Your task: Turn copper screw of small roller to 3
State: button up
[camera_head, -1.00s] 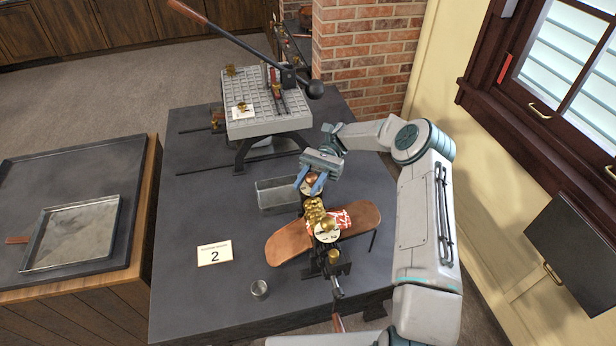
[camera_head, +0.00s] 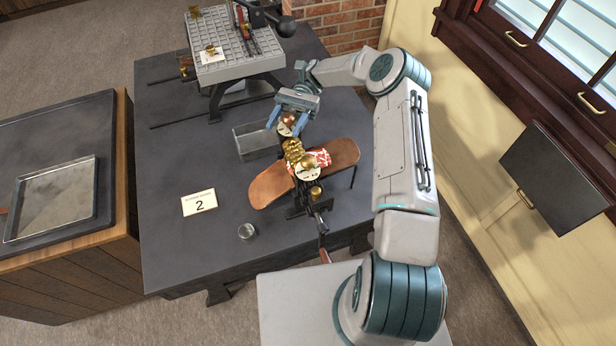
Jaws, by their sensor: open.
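The small roller (camera_head: 295,152) stands on the dark table, with brass rollers in its middle and a copper-coloured board (camera_head: 272,186) stretching out to both sides. A round white dial (camera_head: 307,172) with a brass knob is on its near side. The copper screw (camera_head: 288,119) sits with another pale round dial at the far side of the roller. My gripper (camera_head: 287,120) is open, its two blue fingers on either side of the copper screw as seen from here. I cannot tell whether the fingers touch it. The dial's marks are too small to read.
A metal bin (camera_head: 256,141) stands just left of my gripper. A card reading 2 (camera_head: 199,202) and a small metal cup (camera_head: 246,231) are on the table's front left. A larger grey press (camera_head: 232,56) with a long lever stands behind. A tray (camera_head: 52,198) lies on the left counter.

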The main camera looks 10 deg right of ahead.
jog(key=shift+f+y+b, duration=0.25)
jog(key=shift+y+b, duration=0.05)
jog(key=shift+b, duration=0.85)
jog(key=m+t+y+b, duration=0.1)
jog(key=b, duration=0.2)
jog(key=shift+f, duration=0.1)
jog(key=m+t+y+b, duration=0.1)
jog(key=b, duration=0.1)
jog(key=m+y+b, duration=0.1)
jog(key=b, duration=0.2)
jog(key=shift+w+a+t, duration=0.15)
jog(key=shift+t, duration=0.25)
